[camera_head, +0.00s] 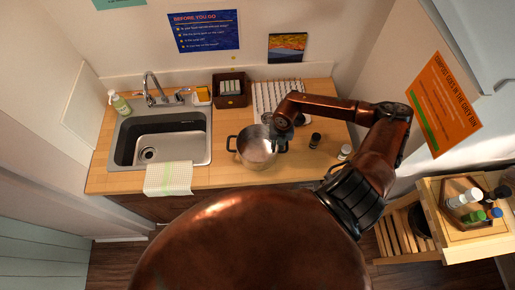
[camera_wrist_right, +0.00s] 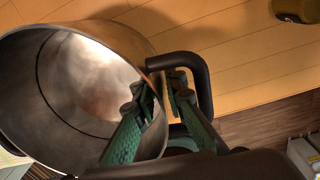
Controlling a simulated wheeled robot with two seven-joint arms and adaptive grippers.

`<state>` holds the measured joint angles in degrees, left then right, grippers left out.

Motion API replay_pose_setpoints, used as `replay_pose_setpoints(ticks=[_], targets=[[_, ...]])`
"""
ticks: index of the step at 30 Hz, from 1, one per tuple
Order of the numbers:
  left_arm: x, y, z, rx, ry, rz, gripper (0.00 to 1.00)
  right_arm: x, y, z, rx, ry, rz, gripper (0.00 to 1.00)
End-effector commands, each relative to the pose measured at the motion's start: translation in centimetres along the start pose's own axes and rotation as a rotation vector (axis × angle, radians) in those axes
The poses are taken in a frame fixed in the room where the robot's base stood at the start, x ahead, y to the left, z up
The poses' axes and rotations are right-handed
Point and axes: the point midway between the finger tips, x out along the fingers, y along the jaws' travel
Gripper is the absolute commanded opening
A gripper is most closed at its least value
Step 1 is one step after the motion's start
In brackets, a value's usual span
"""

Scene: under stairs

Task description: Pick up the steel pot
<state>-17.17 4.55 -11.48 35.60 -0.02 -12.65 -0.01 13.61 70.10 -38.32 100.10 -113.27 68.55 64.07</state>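The steel pot (camera_head: 254,154) is a round, open, empty pot with black handles, at the middle of the wooden counter in the head view. In the right wrist view the pot (camera_wrist_right: 62,95) fills the left side, its dark handle (camera_wrist_right: 198,75) to the right. My right gripper (camera_head: 281,136) is at the pot's right rim. In the right wrist view its green fingers (camera_wrist_right: 157,88) straddle the pot wall, one inside the pot and one between wall and handle, and look closed on it. I cannot tell whether the pot's base touches the counter. My left gripper is not in view.
A sink (camera_head: 160,137) with a faucet lies left of the pot, and a cloth (camera_head: 169,178) hangs over the counter edge. A dark box (camera_head: 231,91) and a white rack (camera_head: 268,98) stand behind. Small jars (camera_head: 315,140) stand to the right. A wooden cart (camera_head: 470,246) is at far right.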

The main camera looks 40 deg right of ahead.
Motion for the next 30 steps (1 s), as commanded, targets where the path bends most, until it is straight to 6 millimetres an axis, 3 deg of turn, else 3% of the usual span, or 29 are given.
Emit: replay_pose_setpoints(ticks=[3, 8, 30], targets=[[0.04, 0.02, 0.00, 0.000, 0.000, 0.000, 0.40, 0.02, -0.01, -0.02, 0.000, 0.000, 0.000, 0.11], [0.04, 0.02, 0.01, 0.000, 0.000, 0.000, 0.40, 0.00, 0.00, -0.02, 0.000, 0.001, 0.000, 0.00], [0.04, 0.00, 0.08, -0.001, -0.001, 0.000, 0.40, -0.16, 0.12, 0.09, 0.001, -0.001, 0.003, 0.00]])
